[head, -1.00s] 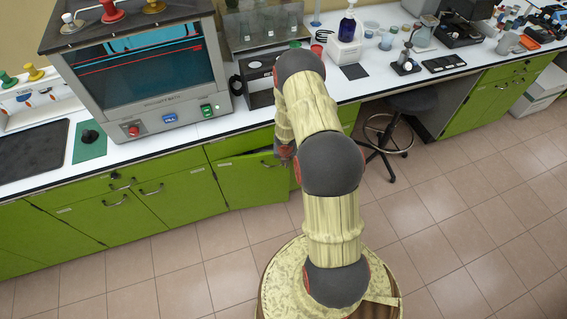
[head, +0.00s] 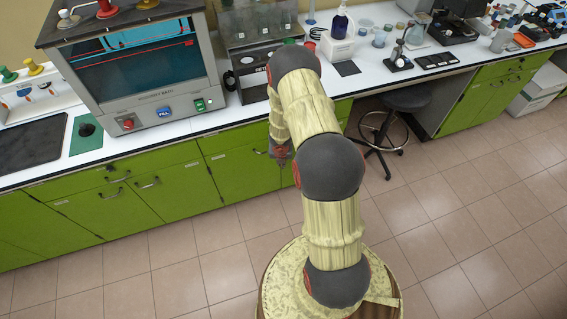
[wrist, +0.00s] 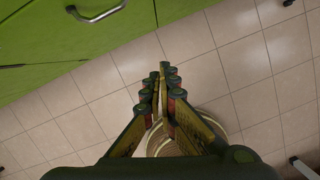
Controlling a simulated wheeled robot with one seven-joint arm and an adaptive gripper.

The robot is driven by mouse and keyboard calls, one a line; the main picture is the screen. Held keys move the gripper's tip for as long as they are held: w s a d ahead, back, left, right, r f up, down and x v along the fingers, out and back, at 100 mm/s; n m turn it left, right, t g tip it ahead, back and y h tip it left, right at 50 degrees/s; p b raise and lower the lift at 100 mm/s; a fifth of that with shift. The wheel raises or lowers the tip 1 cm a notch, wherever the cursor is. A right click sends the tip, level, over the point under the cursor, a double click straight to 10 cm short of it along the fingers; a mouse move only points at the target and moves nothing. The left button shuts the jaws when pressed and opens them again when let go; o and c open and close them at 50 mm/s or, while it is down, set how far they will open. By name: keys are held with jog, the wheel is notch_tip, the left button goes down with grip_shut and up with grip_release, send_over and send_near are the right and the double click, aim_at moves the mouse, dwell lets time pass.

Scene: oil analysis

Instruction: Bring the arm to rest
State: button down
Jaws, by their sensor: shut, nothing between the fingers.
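My arm rises from my round base and bends over toward the counter in the head view, with its end hanging down in front of the green cabinets. My gripper (wrist: 160,82) points down at the tiled floor in the wrist view. Its fingers are together, with nothing between them.
The white counter (head: 352,84) runs along the back with a large oven-like analyser (head: 140,75) at left. Green cabinets (head: 130,195) stand below it. A dark stool (head: 408,98) stands right of my arm. The tiled floor (head: 460,240) at right is clear.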

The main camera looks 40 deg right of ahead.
jog(key=d+p+v, duration=0.1)
jog(key=p+v, duration=0.1)
jog(key=v, duration=0.5)
jog(key=shift+a+r+p, duration=0.3)
jog(key=shift+r, duration=0.2)
jog(key=shift+s, duration=0.1)
